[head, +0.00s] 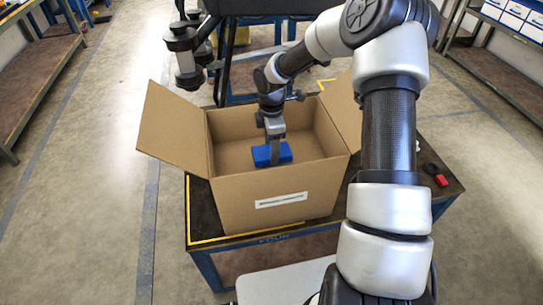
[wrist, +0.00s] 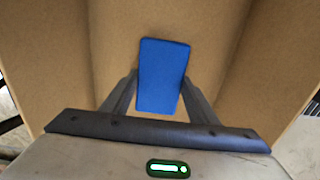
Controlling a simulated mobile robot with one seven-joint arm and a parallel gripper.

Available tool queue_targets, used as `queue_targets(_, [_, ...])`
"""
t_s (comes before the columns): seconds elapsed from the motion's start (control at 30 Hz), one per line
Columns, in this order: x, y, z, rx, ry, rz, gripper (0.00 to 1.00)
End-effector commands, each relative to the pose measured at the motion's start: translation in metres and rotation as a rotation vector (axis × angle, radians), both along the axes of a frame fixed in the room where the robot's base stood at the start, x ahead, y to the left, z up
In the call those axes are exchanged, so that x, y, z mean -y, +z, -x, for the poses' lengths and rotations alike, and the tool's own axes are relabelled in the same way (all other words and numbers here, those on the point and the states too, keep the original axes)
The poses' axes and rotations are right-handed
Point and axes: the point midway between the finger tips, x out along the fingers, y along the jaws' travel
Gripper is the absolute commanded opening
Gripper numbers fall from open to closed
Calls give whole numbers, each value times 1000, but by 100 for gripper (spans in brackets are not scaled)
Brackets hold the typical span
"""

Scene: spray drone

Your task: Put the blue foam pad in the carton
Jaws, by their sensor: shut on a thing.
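The open carton (head: 240,195) stands on the table with its flaps spread. The blue foam pad (head: 272,153) shows within the carton's opening in the head view. My gripper (head: 275,143) reaches down over the carton from the back and is shut on the pad. In the wrist view the pad (wrist: 163,75) stands between the two fingers (wrist: 160,95), with brown cardboard behind it. I cannot tell whether the pad touches the carton's floor.
The carton stands on a dark table (head: 200,222) with yellow edge tape. A small red object (head: 441,181) and a dark ring-shaped item (head: 430,168) lie on the table to the right of the carton. Shelves stand along both sides, with open floor between.

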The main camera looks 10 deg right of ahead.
Motion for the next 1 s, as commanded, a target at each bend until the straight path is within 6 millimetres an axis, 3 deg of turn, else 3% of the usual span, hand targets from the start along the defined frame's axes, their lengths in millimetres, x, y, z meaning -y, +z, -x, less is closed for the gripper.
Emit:
queue_targets(0.23, [-1,-33,1,-3,1,-1,33])
queue_targets(0.6, [0,-38,0,-1,0,0,33])
queue_targets(0.63, [0,-38,0,-1,0,0,55])
queue_targets(0.73, [0,-37,0,-1,0,0,72])
queue_targets(1.0, [0,-37,0,-1,0,0,72])
